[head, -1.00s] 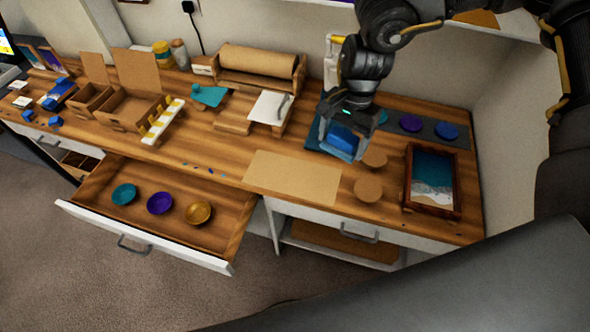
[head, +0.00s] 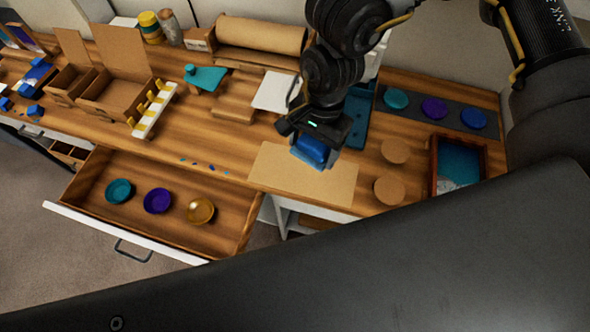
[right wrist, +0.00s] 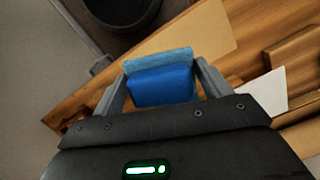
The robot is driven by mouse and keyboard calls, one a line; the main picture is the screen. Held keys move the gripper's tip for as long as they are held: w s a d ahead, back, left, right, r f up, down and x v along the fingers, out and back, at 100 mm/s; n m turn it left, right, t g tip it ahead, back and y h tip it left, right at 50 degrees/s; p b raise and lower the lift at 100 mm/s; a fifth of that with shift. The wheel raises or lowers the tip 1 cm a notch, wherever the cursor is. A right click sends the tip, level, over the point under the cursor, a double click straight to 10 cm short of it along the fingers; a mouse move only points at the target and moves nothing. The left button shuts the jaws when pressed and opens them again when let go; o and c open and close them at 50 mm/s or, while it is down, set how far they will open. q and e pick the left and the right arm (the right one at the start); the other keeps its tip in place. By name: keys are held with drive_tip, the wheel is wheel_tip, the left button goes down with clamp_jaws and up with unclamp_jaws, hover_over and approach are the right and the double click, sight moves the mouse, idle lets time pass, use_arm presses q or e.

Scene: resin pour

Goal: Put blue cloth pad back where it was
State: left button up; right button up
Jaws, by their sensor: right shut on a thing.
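My right gripper (head: 312,145) is shut on the blue cloth pad (head: 312,150) and holds it above the tan sheet (head: 283,176) on the bench. In the right wrist view the pad (right wrist: 163,87), a darker blue block with a lighter blue layer, sits between the two grey fingers (right wrist: 163,92). A dark teal tray or mat (head: 357,112) lies partly hidden behind my right gripper. My left gripper is not in view.
An open drawer (head: 230,225) holds a teal bowl (head: 119,191), a purple bowl (head: 158,201) and a gold bowl (head: 200,210). Round cork discs (head: 389,191) and a framed picture (head: 432,165) are at the right. Small blue bits (head: 211,167) lie near the bench's front edge.

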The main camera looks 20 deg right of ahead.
drive_tip(key=s+a+f+b, duration=0.1)
drive_tip(key=s+a+f, duration=0.25)
drive_tip(key=a, duration=0.25)
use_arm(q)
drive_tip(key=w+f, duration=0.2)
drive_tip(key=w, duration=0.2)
use_arm(e)
drive_tip(key=p, duration=0.3)
hover_over(292, 170)
drive_tip(key=shift+m, duration=0.3)
drive_tip(key=f, duration=0.5)
drive_tip(key=s+f, duration=0.1)
drive_tip(key=f, duration=0.2)
drive_tip(key=shift+f, duration=0.3)
drive_tip(key=shift+w+d+f, duration=0.25)
drive_tip(key=shift+w+f, duration=0.2)
drive_tip(key=shift+f, duration=0.15)
wheel_tip(292, 170, down, 2)
drive_tip(key=shift+f+p, duration=0.1)
drive_tip(key=shift+p, duration=0.45)
drive_tip(key=shift+w+f, duration=0.1)
drive_tip(key=shift+f, duration=0.35)
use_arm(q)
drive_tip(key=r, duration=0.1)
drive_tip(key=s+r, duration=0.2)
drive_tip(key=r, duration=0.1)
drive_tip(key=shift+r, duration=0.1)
use_arm(e)
drive_tip(key=shift+f, duration=0.1)
